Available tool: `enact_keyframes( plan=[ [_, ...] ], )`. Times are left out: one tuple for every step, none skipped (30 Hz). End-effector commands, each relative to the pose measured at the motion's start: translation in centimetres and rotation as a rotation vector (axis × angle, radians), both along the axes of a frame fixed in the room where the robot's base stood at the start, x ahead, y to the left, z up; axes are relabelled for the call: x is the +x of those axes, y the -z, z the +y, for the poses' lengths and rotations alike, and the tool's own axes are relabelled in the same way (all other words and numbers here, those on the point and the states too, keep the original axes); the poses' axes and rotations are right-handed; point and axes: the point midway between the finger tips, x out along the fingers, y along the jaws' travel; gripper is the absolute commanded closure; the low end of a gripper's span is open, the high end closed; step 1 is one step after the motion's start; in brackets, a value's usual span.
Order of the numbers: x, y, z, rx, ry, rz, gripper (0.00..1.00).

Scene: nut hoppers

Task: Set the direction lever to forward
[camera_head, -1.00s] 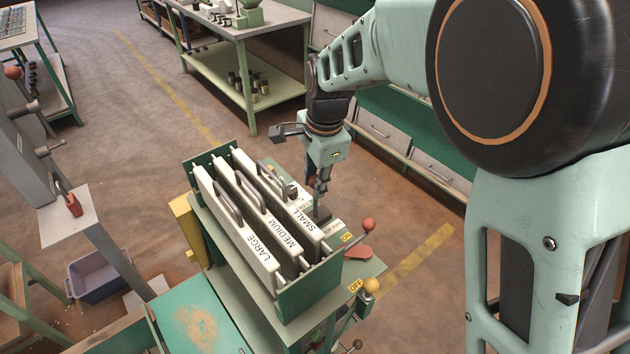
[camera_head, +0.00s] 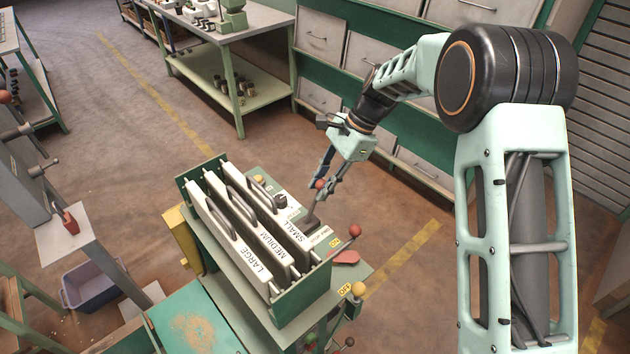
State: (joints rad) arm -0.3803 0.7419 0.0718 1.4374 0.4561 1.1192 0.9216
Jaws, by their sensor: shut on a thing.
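My gripper (camera_head: 321,187) is at the far right side of the green machine (camera_head: 300,320), tilted down toward it. Its fingers are around a red ball knob (camera_head: 320,184), which I take to be the top of the direction lever. A dark grey base (camera_head: 311,221) shows just below the fingertips, beside a small white label plate (camera_head: 322,236). The lever's shaft is mostly hidden by the fingers, and the label's words are too small to read.
Screen panels marked LARGE, MEDIUM and SMALL (camera_head: 287,228) stand left of my gripper. A red-knobbed lever (camera_head: 355,231) by an ON label and a yellow-knobbed lever (camera_head: 358,289) by OFF are nearer. Drawer cabinets (camera_head: 425,170) stand behind. The floor at right is open.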

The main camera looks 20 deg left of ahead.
Motion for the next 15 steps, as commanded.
enact_keyframes(
  plan=[
    [0.3, 0.0, -0.1, -0.002, 0.001, -0.006, 1.00],
    [0.4, 0.1, -0.2, -0.002, 0.001, -0.007, 1.00],
    [0.6, 0.2, -0.3, -0.004, 0.001, -0.009, 1.00],
    [0.7, 0.3, -0.3, -0.004, 0.001, -0.009, 1.00],
    [0.8, 0.3, -0.4, -0.004, 0.002, -0.011, 1.00],
    [1.0, 0.4, -0.5, -0.005, 0.002, -0.011, 1.00],
    [1.1, 0.5, -0.5, -0.005, 0.002, -0.013, 1.00],
    [1.1, 0.5, -0.6, -0.005, 0.002, -0.013, 1.00],
    [1.2, 0.6, -0.6, -0.006, 0.003, -0.014, 1.00],
    [1.2, 0.6, -0.6, -0.006, 0.002, -0.015, 1.00],
    [1.3, 0.6, -0.6, -0.006, 0.002, -0.015, 1.00],
    [1.3, 0.7, -0.7, -0.006, 0.002, -0.015, 1.00],
    [1.3, 0.7, -0.7, -0.007, 0.002, -0.015, 1.00],
    [1.4, 0.7, -0.7, -0.007, 0.002, -0.015, 1.00],
    [1.4, 0.7, -0.7, -0.007, 0.003, -0.015, 1.00]
  ],
)
